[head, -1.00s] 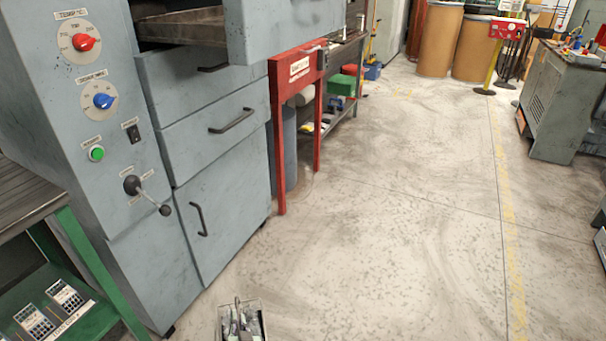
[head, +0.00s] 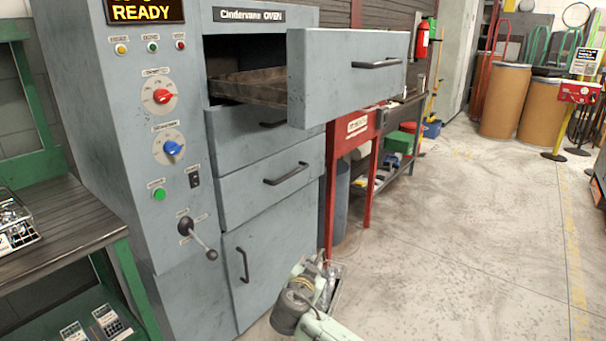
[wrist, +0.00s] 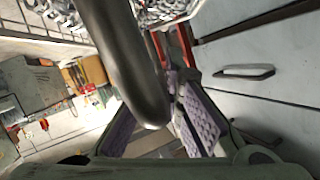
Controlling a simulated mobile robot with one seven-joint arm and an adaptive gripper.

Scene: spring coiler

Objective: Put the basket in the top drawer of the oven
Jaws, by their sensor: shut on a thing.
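The grey oven (head: 255,225) stands at left centre of the head view, with its top drawer (head: 345,75) pulled open and its tray showing inside. My gripper (wrist: 165,130) is low in the head view, in front of the oven and below the drawer. In the wrist view its purple pads are shut around the thick dark handle (wrist: 120,60) of a wire basket. The basket (wrist: 165,10) holds shiny metal pieces and shows at the wrist view's top edge. In the head view the arm partly hides the basket (head: 332,283).
Another wire basket (head: 14,222) sits on the dark-topped green bench (head: 60,240) at the left. A red stand (head: 362,160) is right beside the oven. The lower drawers and door are shut. The floor (head: 470,240) to the right is clear.

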